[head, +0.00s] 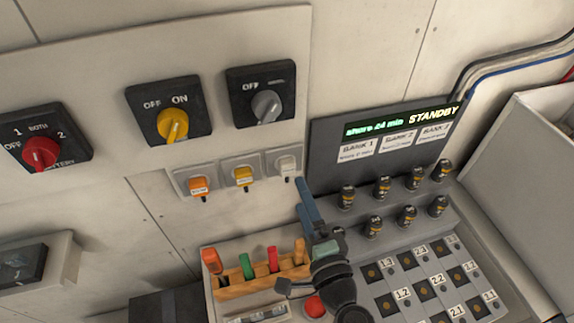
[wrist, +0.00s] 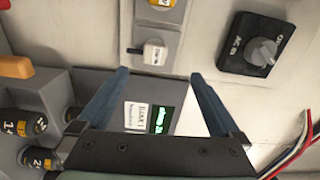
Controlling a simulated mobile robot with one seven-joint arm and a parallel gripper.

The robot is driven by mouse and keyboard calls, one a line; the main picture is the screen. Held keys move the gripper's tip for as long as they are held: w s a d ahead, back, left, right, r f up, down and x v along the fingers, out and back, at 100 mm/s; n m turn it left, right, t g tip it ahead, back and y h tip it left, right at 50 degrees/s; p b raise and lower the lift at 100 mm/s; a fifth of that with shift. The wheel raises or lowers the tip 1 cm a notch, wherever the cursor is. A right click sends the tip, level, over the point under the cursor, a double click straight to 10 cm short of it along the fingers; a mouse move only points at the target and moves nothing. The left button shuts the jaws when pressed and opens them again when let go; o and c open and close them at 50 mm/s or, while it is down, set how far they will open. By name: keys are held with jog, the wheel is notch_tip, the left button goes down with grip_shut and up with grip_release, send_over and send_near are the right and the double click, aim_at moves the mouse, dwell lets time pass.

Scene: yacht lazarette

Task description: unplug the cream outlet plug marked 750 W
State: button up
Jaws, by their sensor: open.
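The cream plug (head: 287,166) sits in the rightmost of three wall outlets below the switch panel. It also shows in the wrist view (wrist: 155,51), just above the gap between my fingertips. Its marking is too small to read. A yellow plug (head: 243,178) and an orange plug (head: 198,187) sit in the outlets to its left. My gripper (head: 301,184) is open and empty, its blue fingers just right of and below the cream plug in the head view. In the wrist view, my two fingertips (wrist: 158,74) stand wide apart, with the plug beyond them.
Red, yellow and grey rotary switches (head: 265,105) are above the outlets. A dark display panel (head: 385,140) reading STANDBY is to the right, above several black knobs (head: 347,197). A wooden rack (head: 262,271) with coloured handles stands below. Cables run at upper right.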

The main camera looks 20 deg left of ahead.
jog(key=shift+s+f+m, duration=0.3)
jog(key=shift+f, duration=0.25)
jog(key=shift+w, duration=0.1)
